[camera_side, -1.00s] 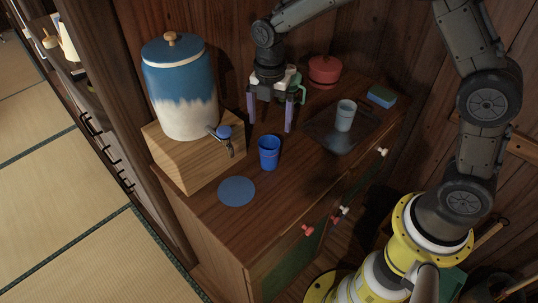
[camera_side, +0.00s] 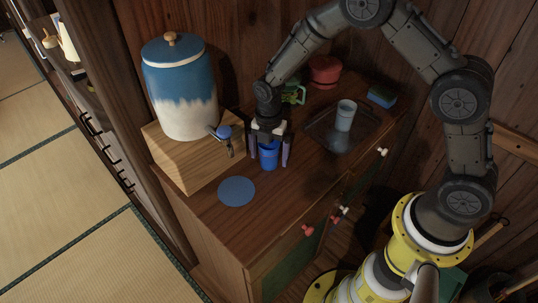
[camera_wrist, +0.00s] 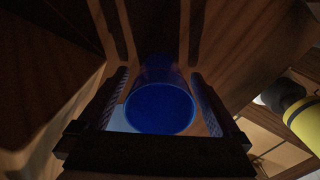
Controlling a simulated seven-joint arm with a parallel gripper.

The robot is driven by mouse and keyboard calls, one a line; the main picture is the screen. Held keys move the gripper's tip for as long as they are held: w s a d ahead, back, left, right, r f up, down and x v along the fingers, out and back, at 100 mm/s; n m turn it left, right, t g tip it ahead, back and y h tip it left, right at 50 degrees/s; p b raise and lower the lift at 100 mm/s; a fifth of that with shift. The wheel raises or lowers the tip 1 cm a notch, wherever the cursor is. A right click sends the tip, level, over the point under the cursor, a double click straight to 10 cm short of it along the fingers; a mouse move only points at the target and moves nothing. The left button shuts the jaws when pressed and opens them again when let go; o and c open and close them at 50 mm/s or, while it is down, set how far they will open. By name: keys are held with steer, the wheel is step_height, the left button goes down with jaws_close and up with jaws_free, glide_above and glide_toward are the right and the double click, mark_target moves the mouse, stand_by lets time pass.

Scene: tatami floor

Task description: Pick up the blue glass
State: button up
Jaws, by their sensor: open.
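The blue glass (camera_side: 269,158) stands upright on the wooden cabinet top, in front of the dispenser's tap. My gripper (camera_side: 268,162) is lowered over it, with one finger on each side of the glass. In the wrist view the blue glass (camera_wrist: 160,106) lies between the two open fingers, its round rim facing the camera. Narrow gaps show between the glass and the fingers of my gripper (camera_wrist: 162,105). The upper back of the glass is partly hidden by my gripper in the side view.
A blue and white dispenser (camera_side: 182,95) stands on a wooden block (camera_side: 205,167) at left. A blue round coaster (camera_side: 236,191) lies in front. A dark tray (camera_side: 322,137) holds a pale cup (camera_side: 345,114). A red pot (camera_side: 325,72), a green mug (camera_side: 296,96) and a blue sponge (camera_side: 382,95) are behind.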

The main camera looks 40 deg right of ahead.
steer(key=shift+f, duration=0.35)
steer(key=shift+c, duration=0.3)
steer(key=c, duration=1.4)
steer(key=shift+r, duration=0.2)
steer(key=shift+c, duration=0.2)
